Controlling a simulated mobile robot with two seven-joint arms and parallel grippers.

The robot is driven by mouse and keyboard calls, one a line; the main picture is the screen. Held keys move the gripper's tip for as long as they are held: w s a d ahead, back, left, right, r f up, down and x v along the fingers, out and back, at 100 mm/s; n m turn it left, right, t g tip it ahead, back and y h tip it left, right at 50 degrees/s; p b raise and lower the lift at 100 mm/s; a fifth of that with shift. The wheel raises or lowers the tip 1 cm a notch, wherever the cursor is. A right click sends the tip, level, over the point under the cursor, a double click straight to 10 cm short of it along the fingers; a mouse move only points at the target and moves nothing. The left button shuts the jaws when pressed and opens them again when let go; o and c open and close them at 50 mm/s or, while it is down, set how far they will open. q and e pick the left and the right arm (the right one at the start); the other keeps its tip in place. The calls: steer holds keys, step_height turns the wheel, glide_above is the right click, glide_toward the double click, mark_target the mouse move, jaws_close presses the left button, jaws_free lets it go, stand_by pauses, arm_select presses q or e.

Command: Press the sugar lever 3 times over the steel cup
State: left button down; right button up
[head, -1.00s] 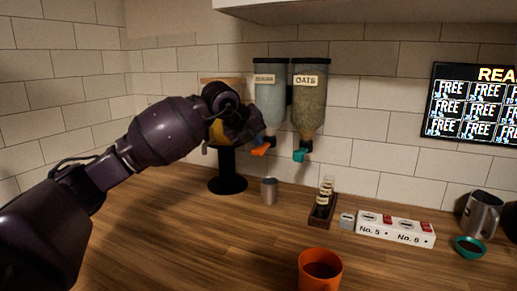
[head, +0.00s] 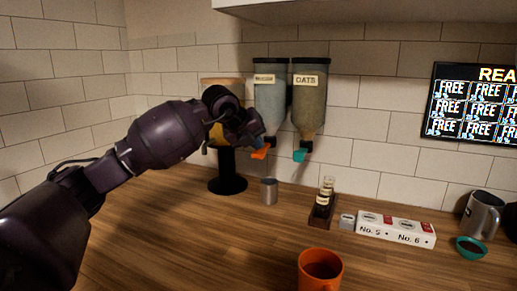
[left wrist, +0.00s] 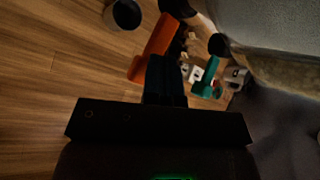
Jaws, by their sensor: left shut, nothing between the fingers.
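A pale blue dispenser (head: 269,97) with a hard-to-read label hangs on the wall, left of the OATS dispenser (head: 309,98). Its orange lever (head: 261,153) points down and out; the lever also shows in the left wrist view (left wrist: 150,50). My left gripper (head: 257,141) is shut and empty, with its fingertips at the orange lever. In the left wrist view the dark fingers (left wrist: 166,76) overlap the lever's lower part; I cannot tell whether they touch it. The steel cup (head: 269,191) stands upright on the counter below the lever, and its dark opening shows in the left wrist view (left wrist: 125,13).
A teal lever (head: 301,155) sits close right of the orange one. A yellow-filled dispenser on a black stand (head: 228,185) is behind my left arm. A small bottle rack (head: 322,212), a white numbered block (head: 396,230) and an orange mug (head: 320,268) stand on the counter.

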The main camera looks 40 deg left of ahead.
mark_target(256, 152)
arm_select(q)
steer(key=shift+f, duration=0.5)
arm_select(e)
steer(key=shift+f, duration=0.15)
arm_select(q)
steer(key=shift+r, duration=0.1)
stand_by(0.5)
steer(key=shift+r+p, duration=0.55)
steer(key=shift+r, duration=1.1)
arm_select(e)
steer(key=shift+w+r, duration=0.2)
steer(key=shift+r, duration=0.35)
steer(key=shift+w+r, duration=0.15)
steer(key=shift+r, duration=0.35)
arm_select(q)
step_height(256, 152, up, 5)
steer(key=shift+p, duration=0.9)
arm_select(e)
steer(key=r, duration=0.1)
steer(key=w+r, duration=0.1)
steer(key=r, duration=0.1)
steer(key=shift+w+t, duration=0.1)
steer(key=shift+t, duration=0.3)
arm_select(q)
steer(key=shift+f, duration=0.1)
